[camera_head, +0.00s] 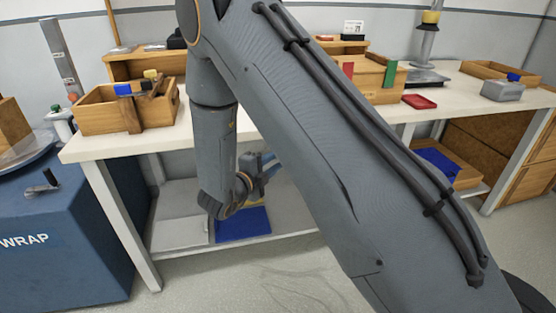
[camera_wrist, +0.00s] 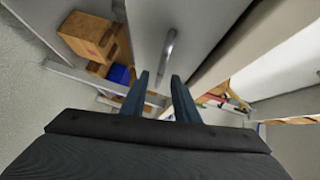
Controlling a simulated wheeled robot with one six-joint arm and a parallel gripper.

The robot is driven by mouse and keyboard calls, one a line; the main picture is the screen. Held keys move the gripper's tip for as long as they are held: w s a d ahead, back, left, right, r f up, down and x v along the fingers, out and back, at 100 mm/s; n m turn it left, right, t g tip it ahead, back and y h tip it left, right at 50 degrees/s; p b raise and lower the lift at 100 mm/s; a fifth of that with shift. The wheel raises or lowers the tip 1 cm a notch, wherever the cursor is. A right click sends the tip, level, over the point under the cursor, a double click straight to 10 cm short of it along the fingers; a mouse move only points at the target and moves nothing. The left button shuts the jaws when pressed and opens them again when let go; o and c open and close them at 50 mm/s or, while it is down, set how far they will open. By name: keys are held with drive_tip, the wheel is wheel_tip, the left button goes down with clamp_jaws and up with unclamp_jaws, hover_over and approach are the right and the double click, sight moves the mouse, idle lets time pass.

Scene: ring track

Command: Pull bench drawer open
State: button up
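In the wrist view a curved metal bar handle (camera_wrist: 168,50) stands on a smooth grey panel (camera_wrist: 200,25), which looks like the drawer front. My gripper (camera_wrist: 159,75) is open, with its two dark fingers apart. The near end of the handle appears between the fingertips; I see no contact and cannot tell the depth gap. In the head view my gripper (camera_head: 266,166) is small, below the front edge of the white-topped bench (camera_head: 270,122), and partly hidden by my arm. The drawer and handle are hidden behind my arm there.
A wooden bin (camera_head: 95,112) stands on the bench's left end. A blue WRAP machine (camera_head: 60,245) is at the left. A blue bin (camera_head: 242,224) lies on the lower shelf. Cardboard boxes (camera_wrist: 87,35) show in the wrist view. Floor is clear in front.

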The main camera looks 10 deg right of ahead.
drive_tip(key=shift+x, duration=0.95)
drive_tip(key=shift+c, duration=0.3)
clamp_jaws()
drive_tip(key=shift+s, duration=0.1)
